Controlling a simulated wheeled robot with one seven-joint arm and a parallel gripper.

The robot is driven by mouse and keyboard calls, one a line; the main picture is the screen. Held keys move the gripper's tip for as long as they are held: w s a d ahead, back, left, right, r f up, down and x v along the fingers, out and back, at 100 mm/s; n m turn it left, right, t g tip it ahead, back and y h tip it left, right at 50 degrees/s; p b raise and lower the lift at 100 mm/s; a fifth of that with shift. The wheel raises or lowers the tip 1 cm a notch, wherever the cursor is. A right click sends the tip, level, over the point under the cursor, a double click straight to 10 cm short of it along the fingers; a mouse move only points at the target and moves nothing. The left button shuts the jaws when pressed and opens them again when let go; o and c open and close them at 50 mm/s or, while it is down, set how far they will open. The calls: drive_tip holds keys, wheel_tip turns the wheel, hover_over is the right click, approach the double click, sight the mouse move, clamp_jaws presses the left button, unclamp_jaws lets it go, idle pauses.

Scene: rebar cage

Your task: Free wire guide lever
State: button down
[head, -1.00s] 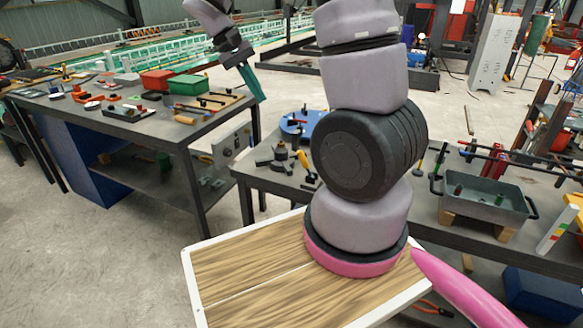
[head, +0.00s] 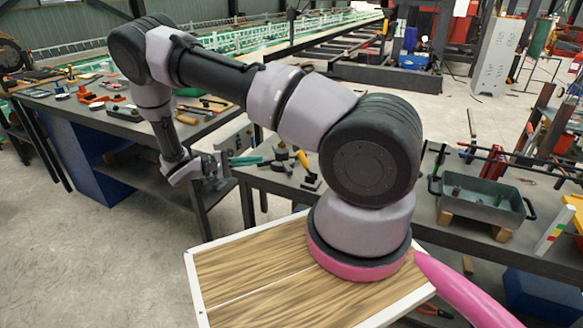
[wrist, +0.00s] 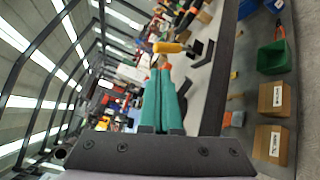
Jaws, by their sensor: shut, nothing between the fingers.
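My gripper (head: 262,161) is in the head view at the near left end of the middle bench, its teal fingers pointing right. In the wrist view the two teal fingers (wrist: 163,68) lie together with nothing held between them. A yellow handle (wrist: 172,47), which may be the wire guide lever, shows just beyond the fingertips; I cannot tell whether they touch it. In the head view a yellow handle (head: 302,160) stands right of the fingertips, beside a dark fixture (head: 281,153). What holds the lever is too small to tell.
The middle bench (head: 460,208) carries a grey tray (head: 483,205) with handles at right. The left bench (head: 60,104) holds tools and a green box (head: 188,92). In the wrist view, a green bin (wrist: 273,58) and cardboard boxes (wrist: 271,98) are at right. Bare floor lies at front left.

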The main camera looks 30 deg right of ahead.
sight(305, 164)
wheel_tip(305, 164, down, 9)
drive_tip(key=s+n+t+h, duration=0.1)
drive_tip(key=n+t+h, duration=0.2)
drive_tip(key=t, duration=0.2)
drive_tip(key=shift+a+h, duration=0.25)
drive_tip(key=shift+h, duration=0.05)
drive_tip(key=shift+r, duration=0.1)
drive_tip(key=x, duration=1)
drive_tip(key=shift+s+d+r, duration=0.4)
drive_tip(key=shift+s+d, duration=0.05)
drive_tip(key=shift+d, duration=0.15)
drive_tip(key=shift+s+d+r, duration=0.35)
drive_tip(key=shift+s+d, duration=0.1)
drive_tip(key=shift+d, duration=0.1)
drive_tip(key=shift+s+d+r, duration=0.2)
drive_tip(key=shift+s, duration=0.05)
